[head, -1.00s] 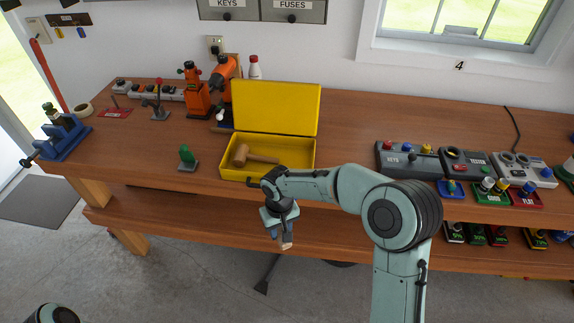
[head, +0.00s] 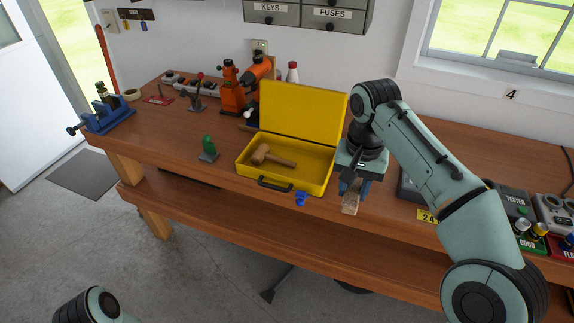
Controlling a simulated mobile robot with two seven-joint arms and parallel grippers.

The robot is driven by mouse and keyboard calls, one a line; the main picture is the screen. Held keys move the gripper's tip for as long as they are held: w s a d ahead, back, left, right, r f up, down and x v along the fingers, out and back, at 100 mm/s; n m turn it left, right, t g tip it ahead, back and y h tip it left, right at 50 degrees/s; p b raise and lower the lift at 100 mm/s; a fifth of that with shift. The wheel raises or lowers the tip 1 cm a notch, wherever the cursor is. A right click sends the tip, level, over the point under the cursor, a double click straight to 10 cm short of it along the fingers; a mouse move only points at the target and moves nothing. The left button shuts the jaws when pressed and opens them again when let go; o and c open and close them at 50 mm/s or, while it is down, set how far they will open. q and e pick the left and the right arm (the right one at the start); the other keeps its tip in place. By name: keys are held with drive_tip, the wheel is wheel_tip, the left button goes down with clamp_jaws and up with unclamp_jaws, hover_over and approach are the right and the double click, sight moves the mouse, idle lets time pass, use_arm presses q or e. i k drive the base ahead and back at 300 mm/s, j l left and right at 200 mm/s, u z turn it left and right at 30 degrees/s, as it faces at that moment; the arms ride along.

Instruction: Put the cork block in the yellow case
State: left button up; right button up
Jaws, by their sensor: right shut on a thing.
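The yellow case (head: 245,171) lies open on the workbench, its lid standing up at the back. A wooden mallet (head: 273,156) lies inside it, and the right part of its floor is bare. My right gripper (head: 352,192) points down just right of the case. It is shut on the cork block (head: 350,208), a small tan block whose lower end shows below the fingers, near the bench's front edge. Of my left arm only a rounded link shows at the bottom left; its gripper is out of view.
A small blue object (head: 300,198) sits at the case's front right. A green item on a grey base (head: 208,149) stands left of the case. The orange tool (head: 232,92) and a white bottle (head: 292,72) stand behind it. Devices (head: 514,203) line the bench's right.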

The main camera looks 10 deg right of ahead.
sight(316, 173)
drive_tip(key=i, duration=0.9)
